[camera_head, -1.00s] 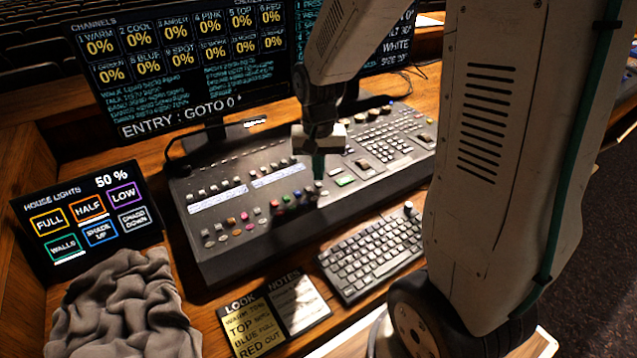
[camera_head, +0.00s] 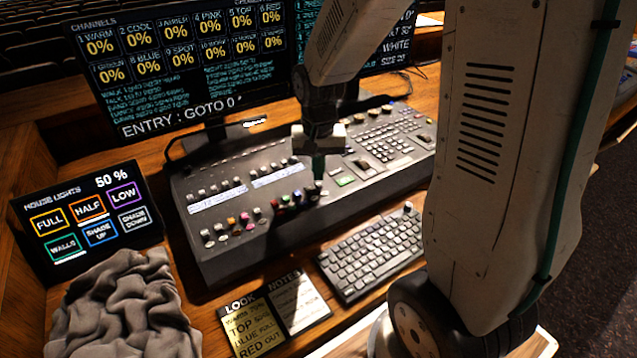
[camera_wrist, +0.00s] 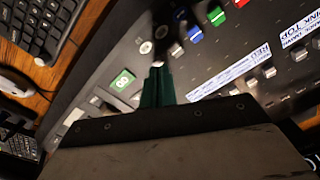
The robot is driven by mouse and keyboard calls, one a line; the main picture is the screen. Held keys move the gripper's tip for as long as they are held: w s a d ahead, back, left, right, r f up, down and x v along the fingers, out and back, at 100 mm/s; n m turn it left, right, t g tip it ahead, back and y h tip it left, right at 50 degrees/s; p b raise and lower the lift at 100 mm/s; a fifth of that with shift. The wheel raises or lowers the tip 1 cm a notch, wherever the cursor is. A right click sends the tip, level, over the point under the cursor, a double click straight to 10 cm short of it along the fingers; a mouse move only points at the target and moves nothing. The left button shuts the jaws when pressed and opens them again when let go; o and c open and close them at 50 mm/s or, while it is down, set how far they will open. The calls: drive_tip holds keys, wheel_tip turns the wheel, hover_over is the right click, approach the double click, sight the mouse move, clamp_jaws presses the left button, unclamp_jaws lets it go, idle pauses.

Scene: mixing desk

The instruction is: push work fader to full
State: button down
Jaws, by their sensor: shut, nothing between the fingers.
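My gripper (camera_head: 318,176) is shut and points down at the desk's lower fader row, at the right end of the coloured caps. Its green fingers also show in the wrist view (camera_wrist: 157,72). A small pale cap (camera_wrist: 157,63) sits right at the fingertips; I cannot tell whether they touch it. A dark cap with a pale edge (camera_wrist: 177,50), a blue cap (camera_wrist: 195,34), a green cap (camera_wrist: 218,16) and a red cap (camera_wrist: 242,3) run off from it. No legible label marks the work fader, and my fingers partly hide that spot.
The mixing desk (camera_head: 225,262) fills the middle. A keyboard (camera_head: 372,252) and note cards (camera_head: 298,301) lie in front of it. A house lights panel (camera_head: 88,222) and grey cloth (camera_head: 125,310) are at left. Monitors (camera_head: 190,75) stand behind.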

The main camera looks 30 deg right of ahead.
drive_tip(key=shift+f, duration=0.4)
drive_tip(key=shift+f, duration=0.35)
idle(0.6)
drive_tip(key=shift+w, duration=2.45)
drive_tip(key=shift+w+f, duration=0.1)
drive_tip(key=shift+w, duration=0.35)
drive_tip(key=shift+w+r, duration=0.1)
drive_tip(key=shift+r, duration=2.5)
